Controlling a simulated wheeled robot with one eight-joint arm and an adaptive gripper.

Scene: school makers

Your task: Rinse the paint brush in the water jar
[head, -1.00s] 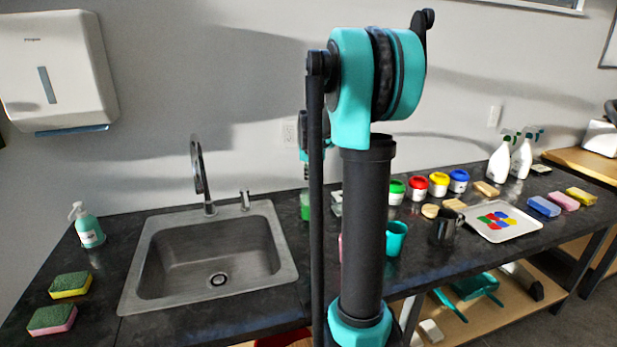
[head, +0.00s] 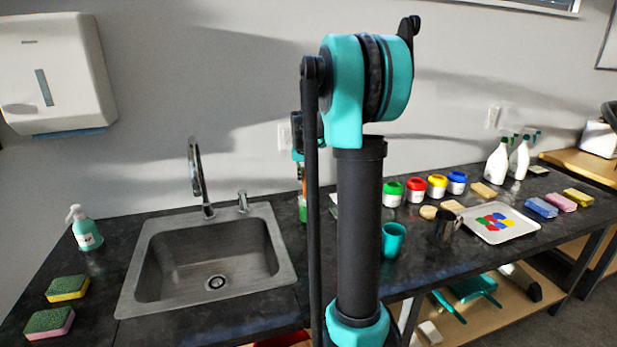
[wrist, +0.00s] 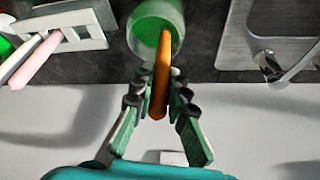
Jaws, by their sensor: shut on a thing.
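My gripper (wrist: 160,88) is shut on the paint brush (wrist: 159,98), which has an orange handle. In the wrist view the brush reaches from the fingers to the mouth of the green-tinted water jar (wrist: 152,12). Its bristle end is hidden there, and I cannot tell how deep it is. In the head view the jar (head: 303,213) stands on the dark counter just right of the sink, partly behind my arm. A strip of the brush (head: 304,174) shows above it, and my arm hides most of my gripper.
A sink (head: 150,290) with a faucet lies left of the jar. A white holder (wrist: 70,22) with brushes stands beside the jar.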

